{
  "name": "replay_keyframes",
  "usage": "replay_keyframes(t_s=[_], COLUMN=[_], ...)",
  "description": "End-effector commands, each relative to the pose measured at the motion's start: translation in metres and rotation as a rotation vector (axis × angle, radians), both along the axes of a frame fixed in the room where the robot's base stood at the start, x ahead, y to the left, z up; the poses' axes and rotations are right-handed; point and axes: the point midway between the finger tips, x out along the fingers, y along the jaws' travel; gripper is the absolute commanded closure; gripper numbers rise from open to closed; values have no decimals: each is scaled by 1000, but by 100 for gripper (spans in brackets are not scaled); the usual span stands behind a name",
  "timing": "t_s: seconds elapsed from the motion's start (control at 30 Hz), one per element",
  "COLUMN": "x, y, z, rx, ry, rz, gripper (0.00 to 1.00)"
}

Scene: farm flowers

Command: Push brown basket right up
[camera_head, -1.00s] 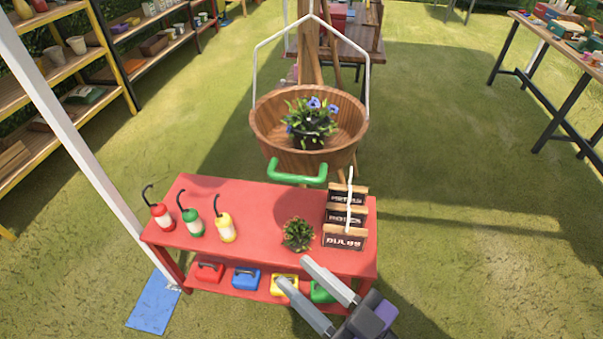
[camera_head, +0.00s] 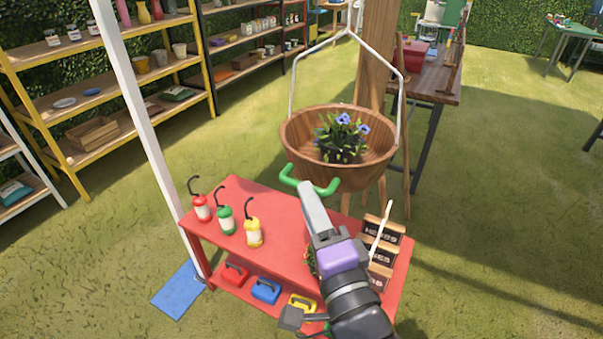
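The brown basket (camera_head: 309,159) is a round wooden tub hung from a white frame (camera_head: 292,84), behind the red table. A pot of blue flowers (camera_head: 341,138) sits inside it.
The red table (camera_head: 276,226) holds red, green and yellow bottles (camera_head: 253,231) at left and labelled wooden boxes (camera_head: 384,240) at right. My arm mostly hides a small plant. A white pole (camera_head: 138,110) stands at left. A wooden table (camera_head: 441,84) stands behind the basket.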

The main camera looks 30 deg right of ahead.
Motion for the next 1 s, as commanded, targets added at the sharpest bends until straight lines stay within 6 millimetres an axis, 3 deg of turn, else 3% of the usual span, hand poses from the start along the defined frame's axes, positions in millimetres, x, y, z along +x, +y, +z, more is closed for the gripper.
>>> replay_keyframes(t_s=[0.17,0.6,0.97,1.0], x=[13,70,76,76], y=[-2,-10,-11,-11], z=[5,11,10,10], rx=[19,18,18,18], ry=[-5,-4,-4,-4], rz=[4,5,6,6], gripper=[66,66,66,72])
